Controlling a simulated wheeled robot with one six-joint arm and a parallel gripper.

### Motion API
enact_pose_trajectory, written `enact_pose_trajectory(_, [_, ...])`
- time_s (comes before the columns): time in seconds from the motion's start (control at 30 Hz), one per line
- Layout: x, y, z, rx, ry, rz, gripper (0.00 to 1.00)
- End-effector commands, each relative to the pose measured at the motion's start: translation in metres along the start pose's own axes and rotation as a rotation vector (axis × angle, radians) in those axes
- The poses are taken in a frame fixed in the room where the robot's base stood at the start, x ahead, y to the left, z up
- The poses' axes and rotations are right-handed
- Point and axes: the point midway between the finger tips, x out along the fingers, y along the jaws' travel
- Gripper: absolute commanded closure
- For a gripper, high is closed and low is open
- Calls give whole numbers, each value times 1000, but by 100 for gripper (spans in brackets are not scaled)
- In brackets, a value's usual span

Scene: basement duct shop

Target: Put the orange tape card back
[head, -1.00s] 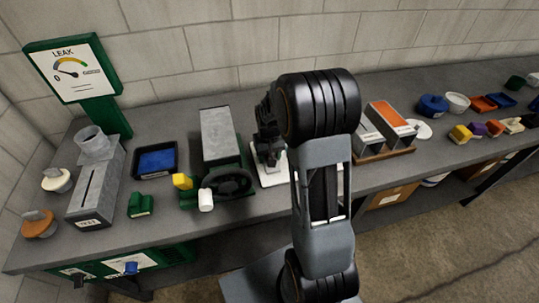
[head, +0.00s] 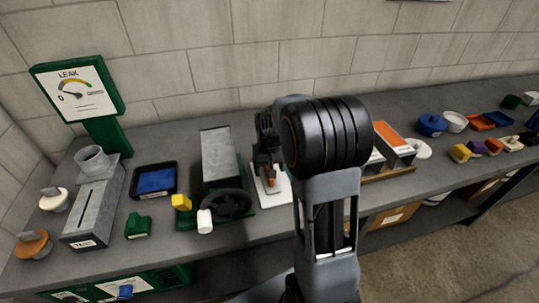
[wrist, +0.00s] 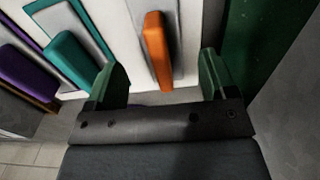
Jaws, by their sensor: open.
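My gripper (wrist: 160,64) has green fingertips and is open. In the wrist view an orange bar (wrist: 156,50) stands out from a white panel (wrist: 182,72) between the spread fingertips, with a gap on each side. I take this for the orange tape card.
Beside the orange bar are a teal bar (wrist: 76,60) and a purple bar (wrist: 24,76). A green base with a grey block (head: 217,155) and black handwheel stands left of the white plate.

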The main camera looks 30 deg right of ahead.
Motion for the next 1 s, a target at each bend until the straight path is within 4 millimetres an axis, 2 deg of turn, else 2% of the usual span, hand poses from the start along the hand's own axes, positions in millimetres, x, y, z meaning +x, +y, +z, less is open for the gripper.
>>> enact_pose_trajectory(0.2, [-42, 0, -1, 0, 4, 0, 22])
enact_pose_trajectory(0.43, [-70, 0, 0, 0, 2, 0, 22])
enact_pose_trajectory(0.6, [-78, 0, 0, 0, 0, 0, 22])
enact_pose_trajectory(1.0, [-79, 0, 0, 0, -1, 0, 22])
